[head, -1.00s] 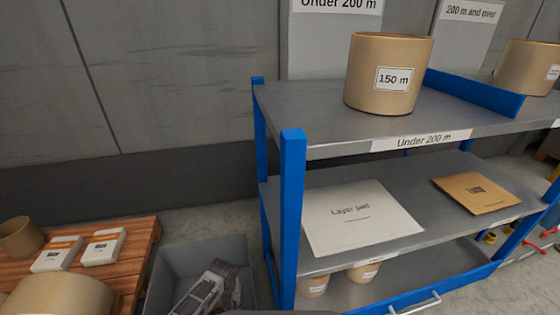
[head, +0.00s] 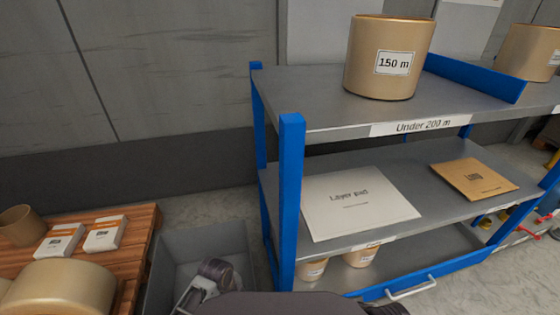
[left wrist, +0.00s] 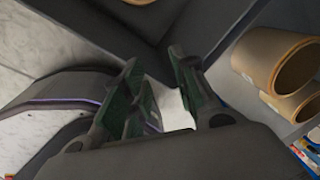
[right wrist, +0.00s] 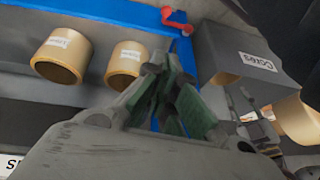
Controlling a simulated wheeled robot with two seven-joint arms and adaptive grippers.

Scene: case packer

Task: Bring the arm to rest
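In the left wrist view my left gripper (left wrist: 155,75) has its two green-padded fingers apart, with nothing between them. Dark grey surfaces meeting in a corner lie beyond its tips. In the right wrist view my right gripper (right wrist: 164,68) has its fingertips close together; whether they touch is unclear, and no held object shows. A blue shelf edge, two cardboard cores and a grey box marked "Cores" (right wrist: 225,50) are beyond it. In the head view a dark rounded link of mine fills the bottom centre, and grey arm parts show in front of the grey bin. Neither gripper's fingers are clear there.
A blue-framed shelf (head: 290,200) holds a 150 m roll (head: 385,58), a layer pad (head: 358,203) and a brown packet (head: 473,178). Small cores stand on its bottom level. A grey bin (head: 235,240) and a wooden pallet (head: 135,240) with boxes and rolls are at left.

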